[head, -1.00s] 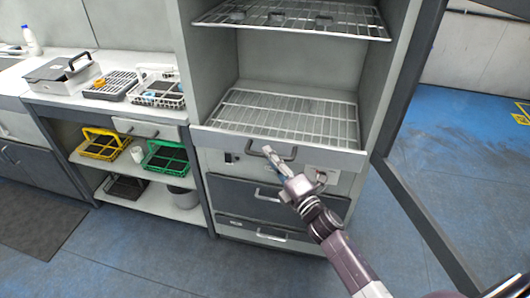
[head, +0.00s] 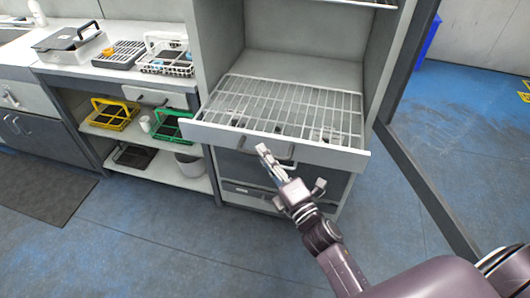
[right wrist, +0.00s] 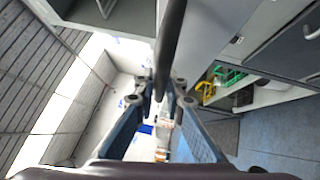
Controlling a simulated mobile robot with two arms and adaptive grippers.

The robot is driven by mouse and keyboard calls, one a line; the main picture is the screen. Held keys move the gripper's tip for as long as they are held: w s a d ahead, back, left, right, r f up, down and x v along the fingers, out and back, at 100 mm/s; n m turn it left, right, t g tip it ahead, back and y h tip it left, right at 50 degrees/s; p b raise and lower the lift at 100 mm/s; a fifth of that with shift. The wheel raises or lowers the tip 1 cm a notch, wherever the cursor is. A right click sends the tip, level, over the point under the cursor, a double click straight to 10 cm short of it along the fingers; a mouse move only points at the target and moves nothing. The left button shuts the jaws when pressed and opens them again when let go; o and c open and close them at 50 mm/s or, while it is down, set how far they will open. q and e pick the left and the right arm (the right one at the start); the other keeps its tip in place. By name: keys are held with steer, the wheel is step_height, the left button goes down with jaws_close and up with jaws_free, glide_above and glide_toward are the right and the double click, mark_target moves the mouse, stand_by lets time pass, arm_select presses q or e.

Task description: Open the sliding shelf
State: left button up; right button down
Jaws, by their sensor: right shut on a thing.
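The sliding shelf (head: 330,152) is a wire rack with a pale front bar, low in the tall grey cabinet. It is pulled part way out, with its front bar standing clear of the cabinet face. My right gripper (head: 263,152) is at the middle of the front bar. It is shut on the shelf's dark handle, which it partly hides in the head view. In the right wrist view the dark handle (right wrist: 172,40) runs between the fingertips of the right gripper (right wrist: 160,98). My left gripper is not in view.
The cabinet's open door (head: 425,185) stands at the right. Drawers lie below the shelf. A side bench (head: 125,78) at the left holds a grey box (head: 75,47), a white basket (head: 166,62), and yellow (head: 112,115) and green baskets below. The blue floor in front is clear.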

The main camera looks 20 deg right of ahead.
steer(key=c, duration=2)
jaws_free()
steer(key=shift+c, duration=0.2)
steer(key=shift+o, duration=0.4)
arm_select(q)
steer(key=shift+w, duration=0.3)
arm_select(e)
steer(key=v, duration=1.2)
